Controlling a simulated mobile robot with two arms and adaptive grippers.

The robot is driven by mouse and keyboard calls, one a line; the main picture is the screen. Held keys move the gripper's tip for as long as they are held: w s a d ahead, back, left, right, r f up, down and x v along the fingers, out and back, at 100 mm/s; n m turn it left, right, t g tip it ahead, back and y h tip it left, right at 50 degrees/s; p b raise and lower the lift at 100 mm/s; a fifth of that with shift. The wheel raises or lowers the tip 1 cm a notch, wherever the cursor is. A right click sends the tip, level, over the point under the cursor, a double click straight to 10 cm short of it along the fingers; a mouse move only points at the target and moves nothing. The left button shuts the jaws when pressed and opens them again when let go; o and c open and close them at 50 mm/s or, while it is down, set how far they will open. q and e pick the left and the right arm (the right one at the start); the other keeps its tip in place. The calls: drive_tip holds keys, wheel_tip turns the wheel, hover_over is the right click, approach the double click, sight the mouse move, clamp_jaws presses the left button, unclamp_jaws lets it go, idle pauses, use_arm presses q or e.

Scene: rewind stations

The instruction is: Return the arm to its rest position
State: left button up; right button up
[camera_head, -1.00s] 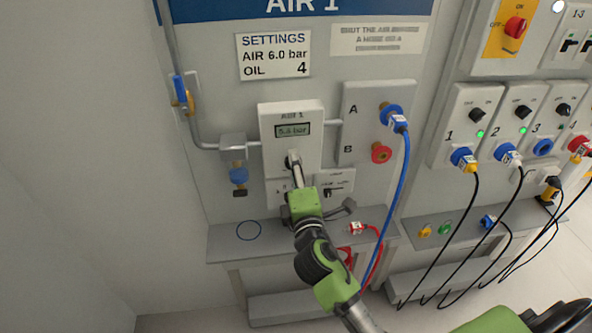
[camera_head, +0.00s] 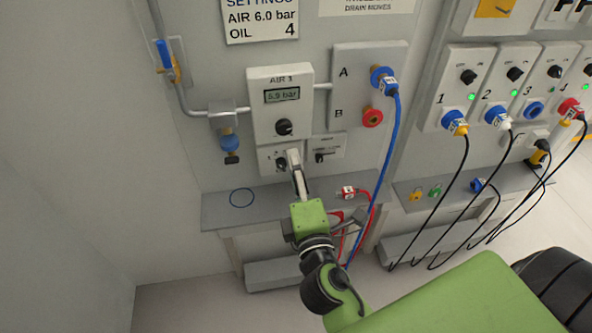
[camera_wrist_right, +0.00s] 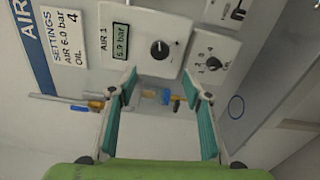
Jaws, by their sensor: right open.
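My right gripper (camera_head: 294,156) reaches up from the bottom of the head view, its fingers in front of the lower panel below the AIR 1 unit (camera_head: 264,118). In the right wrist view the two green-padded fingers (camera_wrist_right: 160,84) are spread apart with nothing between them. The AIR 1 knob (camera_head: 284,128) is in full view just above the fingertips, and it also shows clear of them in the wrist view (camera_wrist_right: 160,49). The display (camera_head: 282,95) appears to read 5.9 bar. The oil dial (camera_head: 281,162) is partly beside the fingers. My left gripper is out of view.
A grey shelf (camera_head: 220,212) with a blue ring mark runs below the panel. A red connector (camera_head: 348,192) lies on it. A blue hose (camera_head: 395,150) hangs from port A. Black cables (camera_head: 458,185) hang at the right. The floor at the lower left is clear.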

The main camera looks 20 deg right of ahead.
idle(0.3)
drive_tip(key=s+a+f+m+g+y, duration=0.1)
drive_tip(key=a+f+m+g+y, duration=0.2)
drive_tip(key=f, duration=2.1)
drive_tip(key=s+a+f+m+g+y, duration=0.1)
drive_tip(key=s+f+g, duration=0.25)
drive_tip(key=f, duration=0.45)
drive_tip(key=s+f+m+g, duration=0.1)
drive_tip(key=s+f+g, duration=0.1)
drive_tip(key=s+f, duration=0.5)
drive_tip(key=s+d+f+m+g, duration=0.2)
drive_tip(key=s+f+m, duration=0.1)
drive_tip(key=s+f, duration=0.4)
drive_tip(key=s+d+f+m+g, duration=0.3)
drive_tip(key=s+f, duration=0.5)
drive_tip(key=s, duration=0.4)
drive_tip(key=s+d+f+m+g, duration=0.2)
drive_tip(key=s+f+m+g, duration=0.1)
drive_tip(key=s+f, duration=0.5)
drive_tip(key=shift+s+d, duration=0.15)
drive_tip(key=shift+s, duration=1)
